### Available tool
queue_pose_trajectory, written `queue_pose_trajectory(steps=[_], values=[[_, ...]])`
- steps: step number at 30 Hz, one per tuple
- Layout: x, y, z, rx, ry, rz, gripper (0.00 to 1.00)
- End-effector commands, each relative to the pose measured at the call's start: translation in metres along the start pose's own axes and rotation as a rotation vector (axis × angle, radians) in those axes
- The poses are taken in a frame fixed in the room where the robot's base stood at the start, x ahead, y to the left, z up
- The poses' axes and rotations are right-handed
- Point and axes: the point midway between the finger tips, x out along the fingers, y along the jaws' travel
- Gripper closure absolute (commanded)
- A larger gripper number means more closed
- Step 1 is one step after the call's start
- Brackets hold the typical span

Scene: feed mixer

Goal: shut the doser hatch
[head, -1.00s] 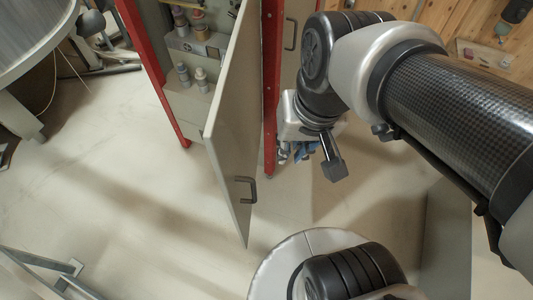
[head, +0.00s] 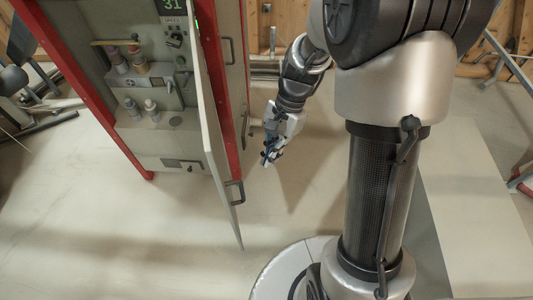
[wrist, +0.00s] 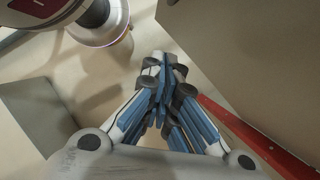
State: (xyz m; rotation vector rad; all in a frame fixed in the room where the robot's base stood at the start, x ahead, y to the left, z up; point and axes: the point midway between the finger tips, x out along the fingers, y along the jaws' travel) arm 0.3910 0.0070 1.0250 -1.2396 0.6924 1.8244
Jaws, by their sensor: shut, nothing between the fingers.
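The doser hatch (head: 214,125) is a tall grey door on a red-framed cabinet. It stands open, swung out toward me and seen almost edge-on in the head view. Its dark bar handle (head: 236,193) is on the right-hand face, low down. My gripper (head: 267,160) is just right of the hatch, above the handle's height in the picture, with no clear contact. In the wrist view my gripper's blue-padded fingers (wrist: 166,72) are together and empty. A grey panel (wrist: 250,55), likely the hatch, fills the upper right there.
The open cabinet (head: 165,140) shows several small bottles on ledges, a knob and a green display (head: 172,5) reading 31. A red post (wrist: 255,137) runs along the lower right in the wrist view. Clear floor (head: 120,225) lies in front of the cabinet.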

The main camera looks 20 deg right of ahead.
Motion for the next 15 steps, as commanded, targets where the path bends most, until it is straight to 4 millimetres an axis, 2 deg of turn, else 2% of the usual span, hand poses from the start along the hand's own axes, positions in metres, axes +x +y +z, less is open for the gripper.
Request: queue_pose_trajectory(steps=[1, 9, 11, 15], values=[[0.015, 0.001, 0.000, 0.000, -0.004, 0.004, 1.00], [0.073, 0.001, -0.001, -0.002, -0.002, 0.003, 1.00], [0.085, 0.001, 0.000, -0.003, -0.002, 0.004, 1.00], [0.088, 0.000, 0.022, -0.005, 0.001, 0.001, 1.00]])
